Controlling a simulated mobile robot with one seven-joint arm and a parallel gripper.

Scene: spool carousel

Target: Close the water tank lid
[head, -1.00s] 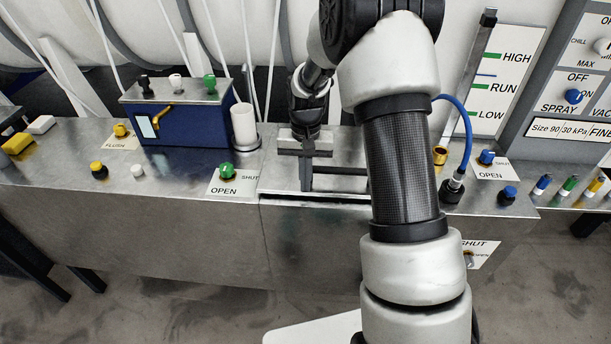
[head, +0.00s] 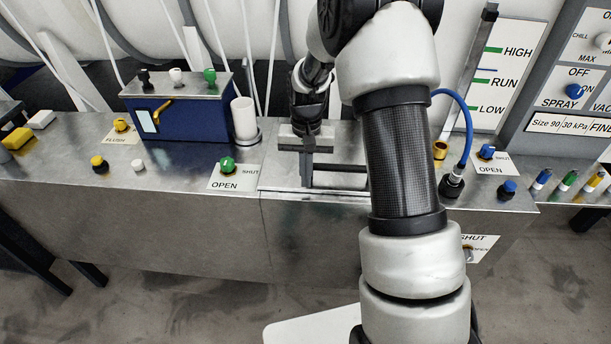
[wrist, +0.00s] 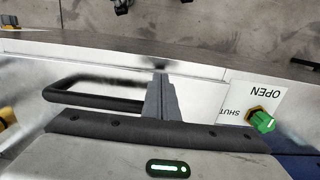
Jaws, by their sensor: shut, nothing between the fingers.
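The water tank lid appears to be the flat metal panel (head: 342,180) in the bench top at centre, partly hidden by my arm. A thin dark line runs along its front edge; I cannot tell whether it lies fully flush. My gripper (head: 306,180) points down over the left part of this panel, its fingers together and empty. In the wrist view the shut fingers (wrist: 158,82) are over bright metal, with a black bar handle (wrist: 85,98) to their left. I cannot tell whether the fingertips touch the metal.
A green knob (head: 227,165) on an OPEN/SHUT label sits left of the panel. A blue box (head: 190,130) and a white cylinder (head: 243,120) stand behind it. A blue hose (head: 468,125) rises on the right. Open floor lies in front of the bench.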

